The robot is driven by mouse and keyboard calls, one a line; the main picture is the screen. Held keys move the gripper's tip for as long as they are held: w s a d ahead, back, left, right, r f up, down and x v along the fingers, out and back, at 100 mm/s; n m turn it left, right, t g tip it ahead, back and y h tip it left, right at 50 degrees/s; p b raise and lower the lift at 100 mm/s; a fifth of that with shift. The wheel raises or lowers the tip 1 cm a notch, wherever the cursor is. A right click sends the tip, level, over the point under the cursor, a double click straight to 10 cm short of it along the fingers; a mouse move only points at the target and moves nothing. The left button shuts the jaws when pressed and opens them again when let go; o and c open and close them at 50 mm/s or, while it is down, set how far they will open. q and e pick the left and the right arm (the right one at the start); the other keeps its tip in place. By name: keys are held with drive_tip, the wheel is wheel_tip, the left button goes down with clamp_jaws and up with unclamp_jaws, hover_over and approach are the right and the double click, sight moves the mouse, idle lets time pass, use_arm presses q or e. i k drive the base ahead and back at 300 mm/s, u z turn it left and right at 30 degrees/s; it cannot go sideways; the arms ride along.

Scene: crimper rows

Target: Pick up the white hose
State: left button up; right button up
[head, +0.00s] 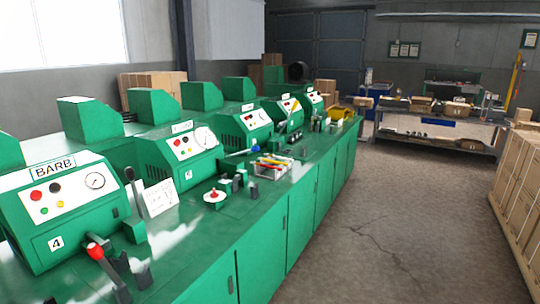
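I cannot make out a white hose for certain. A small pale tray (270,174) stands on the green bench, right of the middle machines, with several thin red, yellow and whitish pieces in it. These are too small to tell whether one is a white hose. Neither of my grippers is in view.
Green crimping machines (70,210) with dials and buttons stand in a row along the green bench (215,245). Cardboard boxes (520,185) are stacked at the right. A workbench (440,125) stands at the back. The concrete floor (390,235) between is clear.

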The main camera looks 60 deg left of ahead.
sight(278, 157)
drive_tip(key=u, duration=0.3)
drive_tip(key=i, duration=1.75)
drive_tip(key=u, duration=0.7)
drive_tip(key=i, duration=1.1)
drive_tip(key=u, duration=1.6)
drive_tip(key=i, duration=0.8)
drive_tip(key=u, duration=1.1)
drive_tip(key=i, duration=0.2)
drive_tip(key=u, duration=0.2)
